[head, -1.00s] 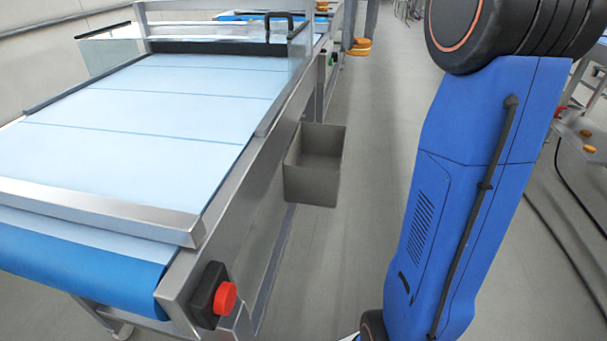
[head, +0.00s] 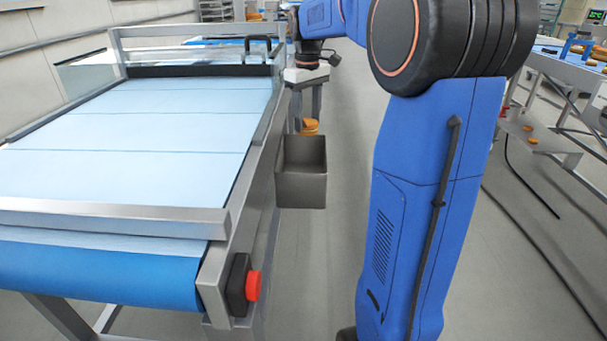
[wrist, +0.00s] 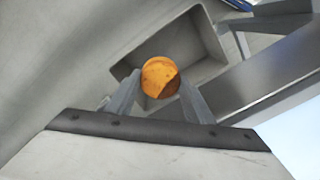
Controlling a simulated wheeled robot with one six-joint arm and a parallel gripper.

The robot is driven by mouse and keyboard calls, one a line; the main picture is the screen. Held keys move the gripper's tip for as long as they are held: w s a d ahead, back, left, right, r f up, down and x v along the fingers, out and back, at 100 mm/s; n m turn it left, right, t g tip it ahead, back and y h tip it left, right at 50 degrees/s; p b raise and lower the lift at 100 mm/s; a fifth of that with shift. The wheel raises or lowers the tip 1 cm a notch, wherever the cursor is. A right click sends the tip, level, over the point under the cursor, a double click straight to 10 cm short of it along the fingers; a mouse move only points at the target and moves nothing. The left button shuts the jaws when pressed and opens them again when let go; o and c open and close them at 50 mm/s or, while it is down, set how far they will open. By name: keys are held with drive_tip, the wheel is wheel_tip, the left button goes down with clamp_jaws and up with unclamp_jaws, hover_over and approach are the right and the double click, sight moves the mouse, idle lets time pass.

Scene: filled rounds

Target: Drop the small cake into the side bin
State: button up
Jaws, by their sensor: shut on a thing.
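The small cake (wrist: 160,77) is round and golden orange. In the wrist view it sits between the two fingers of my gripper (wrist: 158,92), which is shut on it. The side bin (head: 301,186) is a grey open box on the right side of the conveyor. In the wrist view the bin (wrist: 208,32) lies beyond the cake, with its open inside behind it. In the head view my gripper (head: 307,118) points down with the cake (head: 309,127) just above the line of the bin's far rim. The exact height gap cannot be told.
The conveyor (head: 130,150) with its pale blue belt and metal side rail runs along the left. A red button (head: 253,286) sticks out at its near corner. A table (head: 565,66) with several items stands at the right.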

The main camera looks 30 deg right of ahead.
wheel_tip(320, 180, down, 7)
drive_tip(key=shift+s+f, duration=0.15)
drive_tip(key=shift+f, duration=0.05)
idle(0.5)
drive_tip(key=o, duration=0.8)
wheel_tip(320, 180, up, 17)
drive_tip(key=shift+r, duration=0.2)
idle(0.5)
